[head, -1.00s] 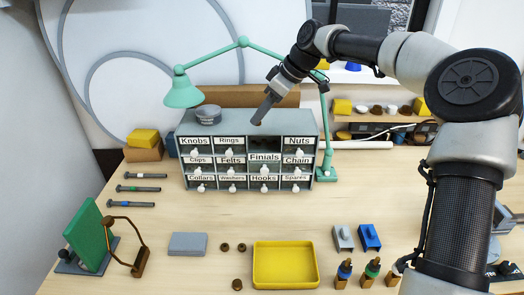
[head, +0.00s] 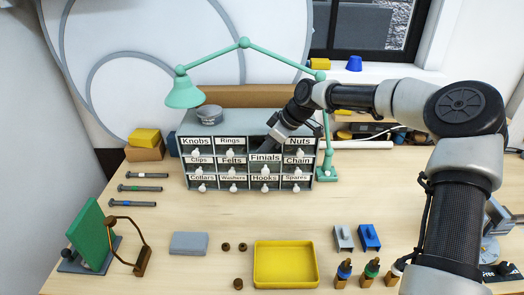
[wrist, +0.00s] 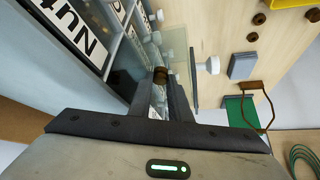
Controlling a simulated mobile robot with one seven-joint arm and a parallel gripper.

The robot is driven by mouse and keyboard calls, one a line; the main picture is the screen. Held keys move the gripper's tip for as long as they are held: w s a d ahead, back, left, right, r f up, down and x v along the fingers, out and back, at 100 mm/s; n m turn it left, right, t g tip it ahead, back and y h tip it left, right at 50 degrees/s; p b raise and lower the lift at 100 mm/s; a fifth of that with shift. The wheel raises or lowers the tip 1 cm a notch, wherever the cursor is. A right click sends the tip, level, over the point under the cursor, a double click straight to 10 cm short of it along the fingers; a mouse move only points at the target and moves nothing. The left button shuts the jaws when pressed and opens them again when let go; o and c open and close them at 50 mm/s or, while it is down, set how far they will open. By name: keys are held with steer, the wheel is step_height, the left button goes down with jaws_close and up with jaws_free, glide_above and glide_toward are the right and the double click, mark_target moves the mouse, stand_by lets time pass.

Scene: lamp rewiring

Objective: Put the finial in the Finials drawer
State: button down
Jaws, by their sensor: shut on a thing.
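The Finials drawer (head: 265,158) is pulled out from the grey drawer cabinet (head: 223,127), its labelled front ahead of the others. In the wrist view its clear front (wrist: 194,72) and white knob (wrist: 209,65) stand beside the fingers. My gripper (head: 270,146) points down at the open drawer, just behind its front. In the wrist view, my gripper (wrist: 161,80) is shut on a small brown finial (wrist: 160,75) at the fingertips. The finial is hidden in the head view. I cannot tell whether it touches the drawer floor.
The green lamp (head: 184,92) arches over the cabinet, its post at the cabinet's right. A round grey tin (head: 209,115) stands on the cabinet top. A yellow tray (head: 285,265), several small brown pieces (head: 238,284) and a grey block (head: 188,243) are on the table in front.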

steer(key=shift+f, duration=0.1)
steer(key=c, duration=1.9)
jaws_free()
steer(key=b+v, duration=0.1)
steer(key=v, duration=1.1)
